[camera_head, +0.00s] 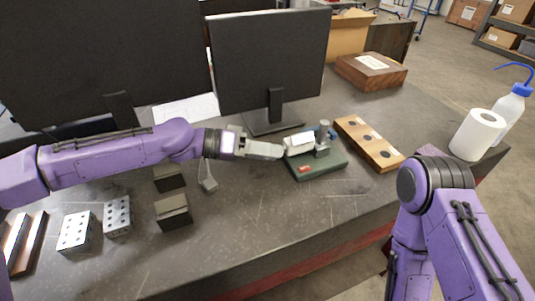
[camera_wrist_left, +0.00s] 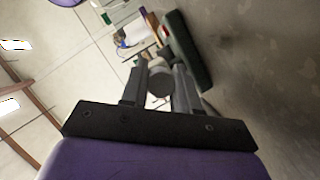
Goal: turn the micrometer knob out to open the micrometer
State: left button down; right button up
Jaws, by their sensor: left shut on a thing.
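The micrometer (camera_head: 323,140) stands on a dark green base (camera_head: 322,166) with a small red mark, on the dark bench. Its whitish part, grey upright post and a bit of blue show in the head view. My left gripper (camera_head: 283,151) reaches it from the left. In the left wrist view, the fingers of my left gripper (camera_wrist_left: 160,86) are on both sides of a grey round knob (camera_wrist_left: 159,80) and shut on it. The green base also shows beyond the fingers in the wrist view (camera_wrist_left: 188,52). The micrometer's measuring faces are too small to make out.
Monitors (camera_head: 268,60) stand behind my left arm. A wooden block with holes (camera_head: 368,143) lies right of the base. Drilled metal blocks (camera_head: 117,216) and dark blocks (camera_head: 173,212) sit at the front left. A paper roll (camera_head: 477,134) stands far right. The bench front centre is clear.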

pick_arm(q)
jog(key=shift+w+a+r+n+g+h, duration=0.1)
jog(key=shift+n+g+h, duration=0.1)
jog(key=shift+n, duration=0.2)
jog(key=shift+w+r+n+g+h, duration=0.1)
jog(key=shift+n+h, duration=0.1)
jog(key=shift+n, duration=0.2)
jog(key=shift+b, duration=0.3)
jog(key=c, duration=1.1)
grip_release()
jog(key=shift+c, duration=0.2)
jog(key=shift+o, duration=1.4)
jog(key=shift+f, duration=0.1)
jog(key=shift+s, duration=0.1)
jog(key=shift+a, duration=0.35)
jog(key=a, duration=0.3)
jog(key=a+r+b, duration=0.1)
jog(key=a, duration=0.2)
jog(key=shift+s+a+r, duration=0.1)
jog(key=shift+a+r, duration=0.05)
jog(key=shift+a, duration=0.15)
